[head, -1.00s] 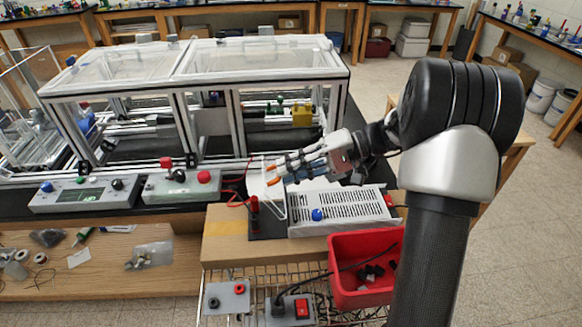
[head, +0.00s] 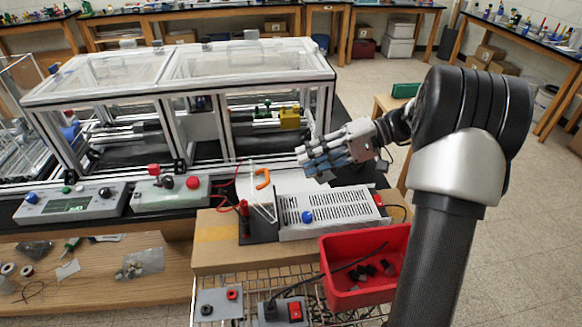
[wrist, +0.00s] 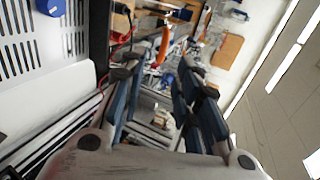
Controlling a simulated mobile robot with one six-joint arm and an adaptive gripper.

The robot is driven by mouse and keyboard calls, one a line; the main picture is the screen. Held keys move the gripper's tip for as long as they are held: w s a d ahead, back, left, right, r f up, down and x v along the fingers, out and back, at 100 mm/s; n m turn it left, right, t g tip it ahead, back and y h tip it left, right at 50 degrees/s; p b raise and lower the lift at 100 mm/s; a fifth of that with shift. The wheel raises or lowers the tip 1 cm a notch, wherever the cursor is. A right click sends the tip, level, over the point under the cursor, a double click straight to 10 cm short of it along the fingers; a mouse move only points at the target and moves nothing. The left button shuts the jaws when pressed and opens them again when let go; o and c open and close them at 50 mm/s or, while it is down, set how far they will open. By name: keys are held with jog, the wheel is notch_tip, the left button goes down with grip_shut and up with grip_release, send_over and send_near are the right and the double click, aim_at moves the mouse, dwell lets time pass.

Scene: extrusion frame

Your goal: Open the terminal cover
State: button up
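The clear terminal cover (head: 258,200) shows at the left end of the slotted grey power unit (head: 335,214), by a red terminal post (head: 243,214). It looks raised at a slant above the black base, though its exact angle is hard to tell. Its orange handle (head: 262,179) is at the upper part, and it also shows beyond the fingertips in the wrist view (wrist: 165,44). My gripper (head: 308,162) is above and to the right of the handle, apart from it. In the wrist view my gripper (wrist: 162,72) has its fingers spread with nothing held between them.
A blue knob (head: 307,216) sits on the power unit. Red leads run left of the cover to the control boxes (head: 170,193). A framed enclosure (head: 190,90) stands behind. A red bin (head: 362,280) is in front. Space right of my gripper is fairly clear.

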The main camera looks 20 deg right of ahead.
jog(key=v, duration=0.4)
dwell(0.4)
jog(key=s+a+r+g+h, duration=0.3)
jog(key=s+a+h, duration=0.35)
jog(key=a, duration=0.65)
jog(key=s+a+f+n+t+h, duration=0.1)
jog(key=s+a+t+h, duration=0.1)
jog(key=s, duration=0.6)
jog(key=s+a+f+n+t+h, duration=0.2)
jog(key=s+h, duration=0.2)
jog(key=s, duration=0.4)
jog(key=shift+h, duration=0.35)
